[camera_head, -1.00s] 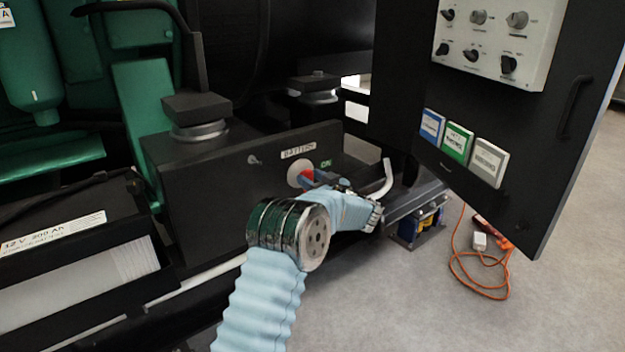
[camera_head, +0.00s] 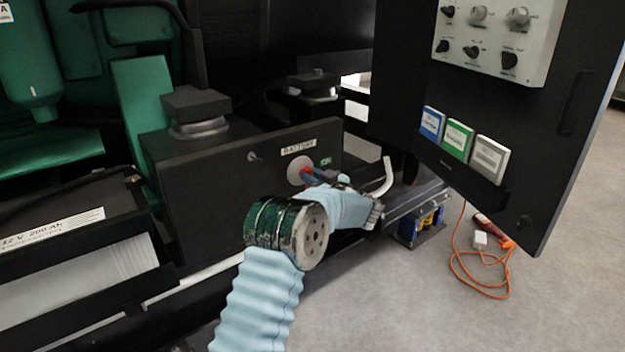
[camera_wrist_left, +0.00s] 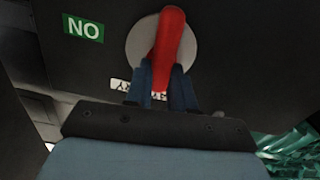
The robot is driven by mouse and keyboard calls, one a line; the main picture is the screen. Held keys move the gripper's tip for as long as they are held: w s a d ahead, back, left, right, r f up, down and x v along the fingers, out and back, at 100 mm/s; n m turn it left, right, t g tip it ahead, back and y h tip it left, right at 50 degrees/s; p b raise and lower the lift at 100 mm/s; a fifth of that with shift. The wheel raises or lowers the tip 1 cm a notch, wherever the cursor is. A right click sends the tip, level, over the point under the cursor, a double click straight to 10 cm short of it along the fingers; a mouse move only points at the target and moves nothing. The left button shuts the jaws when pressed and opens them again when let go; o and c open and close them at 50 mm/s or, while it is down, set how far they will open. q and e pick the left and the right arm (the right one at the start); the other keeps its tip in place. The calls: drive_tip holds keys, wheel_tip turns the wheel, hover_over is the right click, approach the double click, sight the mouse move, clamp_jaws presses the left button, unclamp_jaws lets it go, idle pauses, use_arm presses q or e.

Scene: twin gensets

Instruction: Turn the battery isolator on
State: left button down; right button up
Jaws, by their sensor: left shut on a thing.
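The battery isolator is a red handle (camera_wrist_left: 167,42) on a pale round plate (camera_wrist_left: 133,45), on the front of a black box (camera_head: 215,185). In the head view the plate (camera_head: 296,172) lies under the BATTERY label (camera_head: 298,147), with a green ON label (camera_head: 326,161) to its right. My left gripper (camera_wrist_left: 162,78) is shut on the red handle, its two dark blue fingers on either side of it. In the wrist view the handle stands nearly upright, its far end leaning slightly right. In the head view the gripper (camera_head: 308,175) partly hides the handle. My right gripper is not in view.
A black panel door (camera_head: 480,120) with knobs (camera_head: 472,50) stands open at the right. A pale bent pipe (camera_head: 386,178) is close right of my left wrist. A battery case (camera_head: 70,230) is at lower left. An orange cable (camera_head: 462,272) lies on open floor.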

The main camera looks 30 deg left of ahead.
use_arm(q)
drive_tip(key=shift+s+a+f+n+b, duration=0.1)
drive_tip(key=shift+n+b, duration=2.2)
drive_tip(key=shift+n, duration=0.45)
drive_tip(key=shift+s+a+f+n+b, duration=0.1)
drive_tip(key=shift+s+n+b, duration=0.05)
drive_tip(key=shift+n+b, duration=2.45)
drive_tip(key=shift+s+a+f+n+b, duration=0.1)
drive_tip(key=shift+n+b, duration=1.95)
drive_tip(key=shift+n, duration=0.9)
drive_tip(key=c, duration=1)
unclamp_jaws()
drive_tip(key=shift+o, duration=0.2)
drive_tip(key=shift+f, duration=0.1)
drive_tip(key=shift+d, duration=0.15)
drive_tip(key=v, duration=1.3)
drive_tip(key=shift+d, duration=0.25)
